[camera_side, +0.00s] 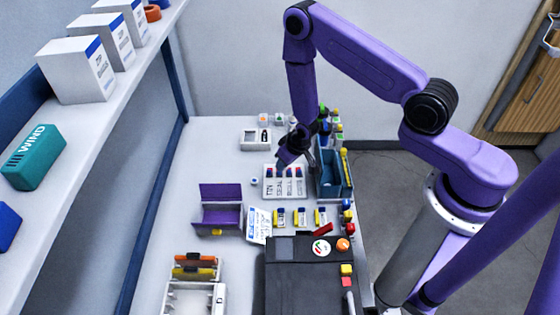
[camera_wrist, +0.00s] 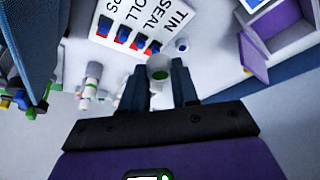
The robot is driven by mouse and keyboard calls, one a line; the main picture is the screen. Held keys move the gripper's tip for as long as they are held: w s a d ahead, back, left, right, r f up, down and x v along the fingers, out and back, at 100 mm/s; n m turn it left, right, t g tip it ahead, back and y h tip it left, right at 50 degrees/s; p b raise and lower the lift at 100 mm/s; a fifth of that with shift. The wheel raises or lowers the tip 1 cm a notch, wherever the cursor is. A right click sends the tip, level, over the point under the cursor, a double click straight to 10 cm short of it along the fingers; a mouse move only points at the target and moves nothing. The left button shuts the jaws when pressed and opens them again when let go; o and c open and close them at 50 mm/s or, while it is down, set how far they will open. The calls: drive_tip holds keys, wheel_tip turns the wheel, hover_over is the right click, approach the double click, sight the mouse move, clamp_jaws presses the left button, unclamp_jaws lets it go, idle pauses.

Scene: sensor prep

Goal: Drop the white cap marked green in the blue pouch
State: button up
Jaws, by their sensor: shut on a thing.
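My gripper (camera_side: 289,158) is over the far part of the table, beside the labelled card. In the wrist view my gripper (camera_wrist: 161,82) is shut on a white cap with a green mark (camera_wrist: 160,70), held between its fingertips. The cap cannot be made out in the side view. A blue open-topped container (camera_side: 346,190), which seems to be the blue pouch, stands at the table's right edge, to the right of my gripper. Its blue textured side (camera_wrist: 25,35) seems to fill the upper left of the wrist view.
A labelled card (camera_side: 284,194) with blue and red pieces lies below the gripper. A small white cap (camera_side: 253,182) stands beside it. A purple open box (camera_side: 220,218) is at left, and a dark device (camera_side: 290,280) is in front. Small bottles (camera_side: 337,128) stand behind the container.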

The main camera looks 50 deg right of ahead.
wheel_tip(320, 180, up, 5)
drive_tip(key=shift+d+r, duration=0.15)
drive_tip(key=shift+r, duration=0.05)
drive_tip(key=s+d+n+g+y, duration=0.1)
drive_tip(key=s+d+n+y, duration=0.3)
drive_tip(key=d+n, duration=0.95)
drive_tip(key=d+f+m, duration=0.3)
drive_tip(key=f+m, duration=0.1)
drive_tip(key=f, duration=0.7)
drive_tip(key=shift+s+d+f+h, duration=0.2)
drive_tip(key=shift+s+d+h, duration=0.1)
drive_tip(key=shift+s+h, duration=0.15)
drive_tip(key=shift+m, duration=0.25)
drive_tip(key=o, duration=1.3)
